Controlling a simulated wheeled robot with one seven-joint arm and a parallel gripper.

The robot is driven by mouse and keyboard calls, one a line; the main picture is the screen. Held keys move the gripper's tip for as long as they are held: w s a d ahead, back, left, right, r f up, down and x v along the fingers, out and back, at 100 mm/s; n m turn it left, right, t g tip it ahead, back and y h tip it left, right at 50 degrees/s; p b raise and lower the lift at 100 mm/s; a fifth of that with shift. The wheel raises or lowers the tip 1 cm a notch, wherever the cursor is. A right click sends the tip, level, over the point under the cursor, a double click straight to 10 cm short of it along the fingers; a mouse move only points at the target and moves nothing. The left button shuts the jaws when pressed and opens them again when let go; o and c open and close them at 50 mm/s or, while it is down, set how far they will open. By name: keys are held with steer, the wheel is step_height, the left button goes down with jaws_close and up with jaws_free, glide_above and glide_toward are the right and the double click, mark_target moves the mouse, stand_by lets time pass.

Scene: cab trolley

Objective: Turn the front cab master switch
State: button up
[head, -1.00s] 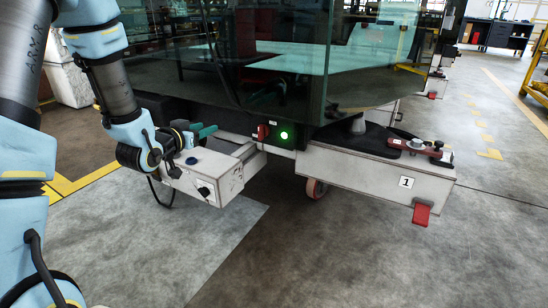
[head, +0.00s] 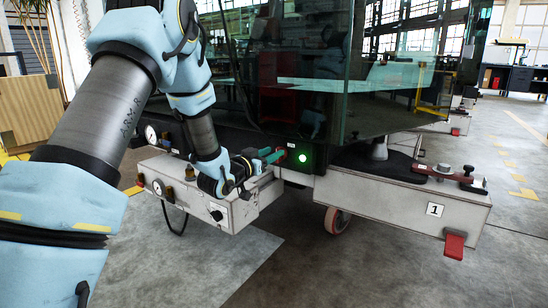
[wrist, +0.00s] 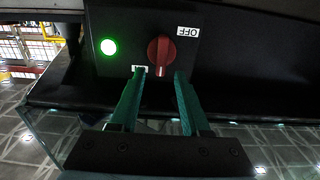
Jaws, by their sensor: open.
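The front cab master switch is a red rotary knob (wrist: 159,52) on a black panel (wrist: 205,60), shown in the wrist view between and just beyond my fingertips. In that view an OFF label, upside down, sits to the right of the knob and a small white label lies below left. A lit green lamp (wrist: 108,47) is to its left; the lamp also shows in the head view (head: 303,158). My gripper (wrist: 160,76) has green fingers, open on either side of the knob's lower end. In the head view my gripper (head: 276,156) hides most of the knob.
A white box with gauges (head: 205,207) stands beneath my wrist. A white beam marked 1 (head: 395,203) with a red foot (head: 454,246) reaches right. The glass cab (head: 290,70) rises above the panel. Open floor lies in front.

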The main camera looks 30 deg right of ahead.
steer(key=shift+x, duration=0.85)
steer(key=shift+c, duration=0.2)
jaws_close()
